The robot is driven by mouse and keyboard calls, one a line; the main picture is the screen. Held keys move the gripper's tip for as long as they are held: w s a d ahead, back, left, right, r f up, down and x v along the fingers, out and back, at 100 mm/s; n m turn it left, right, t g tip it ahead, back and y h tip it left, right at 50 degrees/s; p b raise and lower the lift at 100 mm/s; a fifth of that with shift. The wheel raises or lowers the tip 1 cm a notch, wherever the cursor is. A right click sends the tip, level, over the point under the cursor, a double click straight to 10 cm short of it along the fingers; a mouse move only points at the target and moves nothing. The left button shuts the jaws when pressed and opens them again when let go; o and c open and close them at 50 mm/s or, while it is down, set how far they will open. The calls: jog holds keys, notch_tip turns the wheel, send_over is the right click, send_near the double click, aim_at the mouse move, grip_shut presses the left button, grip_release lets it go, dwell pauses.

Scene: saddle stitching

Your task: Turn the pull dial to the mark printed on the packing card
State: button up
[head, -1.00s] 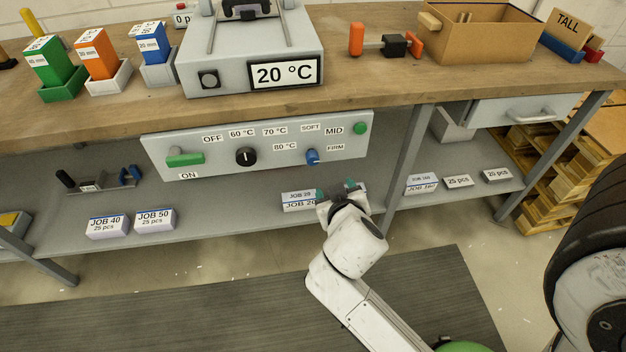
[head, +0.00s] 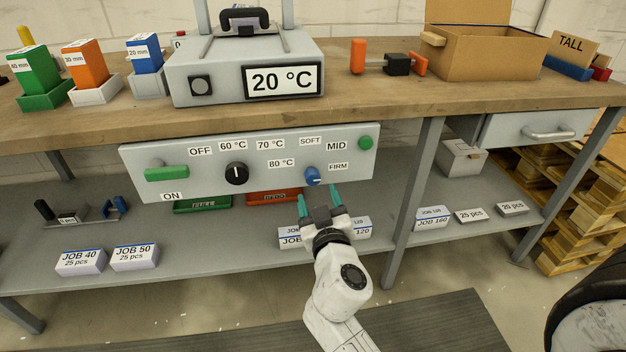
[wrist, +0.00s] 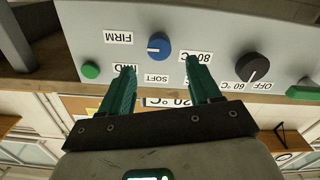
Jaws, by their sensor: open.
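The blue dial (head: 312,176) sits low on the right of the grey front panel (head: 220,178), with the labels SOFT, MID and FIRM around it. It has a small pale pointer line; I cannot tell exactly which label it meets. In the upside-down wrist view the dial (wrist: 159,46) is just beyond my fingertips, roughly between them. My gripper (head: 318,198) is open and empty, its teal fingers pointing up at the panel just below the dial, apart from it. A card reading TALL (head: 571,44) stands at the back right of the bench; I cannot tell whether it is the packing card.
A black knob (head: 236,173) with temperature labels and a green ON/OFF lever (head: 166,174) are on the panel's left. A green button (head: 366,143) is at its right. The machine (head: 215,80) shows 20 °C. JOB boxes (head: 291,239) lie on the shelf behind my gripper.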

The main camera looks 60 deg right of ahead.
aim_at(313, 179)
jog(key=x, duration=0.7)
jog(key=shift+w+d, duration=0.15)
jog(key=shift+d, duration=0.1)
jog(key=c, duration=1)
